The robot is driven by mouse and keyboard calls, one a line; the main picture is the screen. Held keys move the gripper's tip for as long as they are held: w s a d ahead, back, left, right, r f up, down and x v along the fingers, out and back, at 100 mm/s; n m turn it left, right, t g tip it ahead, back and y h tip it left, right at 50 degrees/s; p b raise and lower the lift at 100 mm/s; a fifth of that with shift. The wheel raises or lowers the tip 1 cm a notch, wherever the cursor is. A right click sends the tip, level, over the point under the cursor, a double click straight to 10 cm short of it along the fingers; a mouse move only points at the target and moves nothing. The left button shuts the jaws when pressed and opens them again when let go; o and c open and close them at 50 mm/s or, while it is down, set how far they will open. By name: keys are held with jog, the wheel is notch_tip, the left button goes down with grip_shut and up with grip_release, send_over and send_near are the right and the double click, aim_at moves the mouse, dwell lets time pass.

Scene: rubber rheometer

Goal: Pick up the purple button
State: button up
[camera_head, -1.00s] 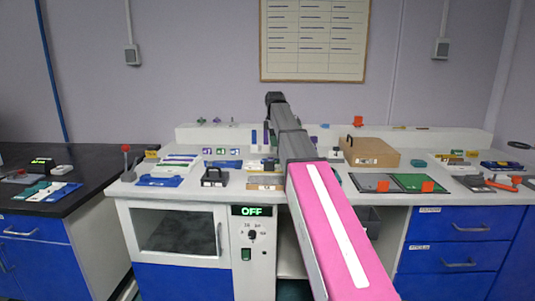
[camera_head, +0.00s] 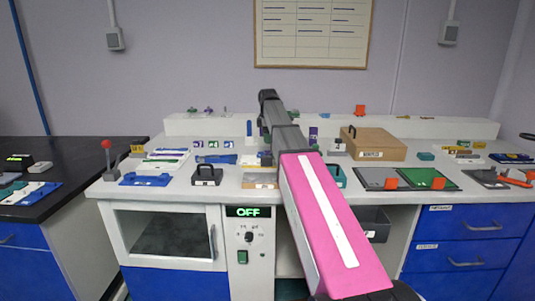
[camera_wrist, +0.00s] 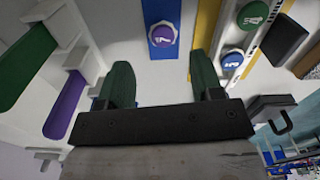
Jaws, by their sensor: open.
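The purple button (camera_wrist: 163,34) is a small round cap with a pale rim and a white mark, on a blue strip (camera_wrist: 162,8) at the top middle of the wrist view. My gripper (camera_wrist: 162,78) shows two dark green fingers spread apart with nothing between them. The button lies just beyond the fingertips in the picture, roughly centred between them; the height gap cannot be told. A green button (camera_wrist: 252,15) and a blue button (camera_wrist: 232,58) sit to its right. In the head view my pink arm hides the gripper, and I cannot pick out the button.
A purple bar (camera_wrist: 64,106) and a green bar (camera_wrist: 24,64) stand in pale holders on the left of the wrist view. In the head view, a wooden box (camera_head: 373,143) stands right of my arm and a black-handled block (camera_head: 207,176) left of it on the crowded white bench.

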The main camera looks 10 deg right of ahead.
aim_at(268, 151)
jog(key=shift+s+f, duration=0.15)
jog(key=shift+f, duration=2.65)
jog(key=c, duration=1)
